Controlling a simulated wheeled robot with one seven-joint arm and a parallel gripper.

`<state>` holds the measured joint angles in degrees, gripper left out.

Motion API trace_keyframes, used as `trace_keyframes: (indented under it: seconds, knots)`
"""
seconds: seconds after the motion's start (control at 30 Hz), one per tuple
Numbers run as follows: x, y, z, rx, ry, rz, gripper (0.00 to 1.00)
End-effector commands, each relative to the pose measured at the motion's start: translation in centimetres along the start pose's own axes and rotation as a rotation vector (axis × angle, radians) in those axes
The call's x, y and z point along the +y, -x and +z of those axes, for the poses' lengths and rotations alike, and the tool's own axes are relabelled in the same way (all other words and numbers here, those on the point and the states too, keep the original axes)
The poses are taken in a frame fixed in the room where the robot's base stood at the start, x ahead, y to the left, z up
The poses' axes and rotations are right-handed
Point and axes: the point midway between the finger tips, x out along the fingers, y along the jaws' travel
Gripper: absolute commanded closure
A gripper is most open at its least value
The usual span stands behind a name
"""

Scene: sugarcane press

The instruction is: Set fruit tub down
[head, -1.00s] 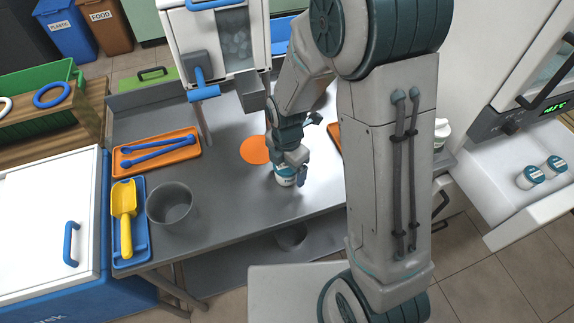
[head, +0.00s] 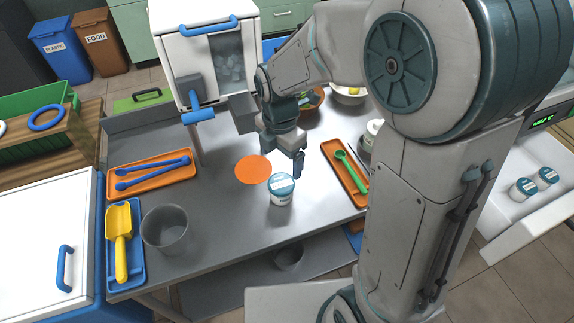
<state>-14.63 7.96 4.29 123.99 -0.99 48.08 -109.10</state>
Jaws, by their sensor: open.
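The fruit tub (head: 281,190) is a small white cup with a blue-teal lid. It stands upright on the grey metal counter (head: 225,225), just right of and in front of a flat orange disc (head: 253,169). My gripper (head: 287,155) is open and empty, above and behind the tub, apart from it. One dark fingertip shows to the right; the other finger is partly hidden.
An orange tray (head: 343,172) with a green spoon lies to the right. A grey bucket (head: 165,230), a blue tray with a yellow scoop (head: 122,243) and an orange tray with blue tongs (head: 152,174) are to the left. The white machine (head: 206,52) stands behind.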

Motion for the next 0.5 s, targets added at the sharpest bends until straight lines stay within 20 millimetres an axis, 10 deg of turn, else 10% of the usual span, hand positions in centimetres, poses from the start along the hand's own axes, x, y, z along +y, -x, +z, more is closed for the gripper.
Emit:
trace_keyframes:
  seconds: [0.27, 0.5]
  knots:
    - [-1.0, 1.2, 0.5, -0.008, -0.132, 0.016, 0.15]
    - [-5.5, 4.4, 1.7, -0.02, -0.697, 0.085, 0.15]
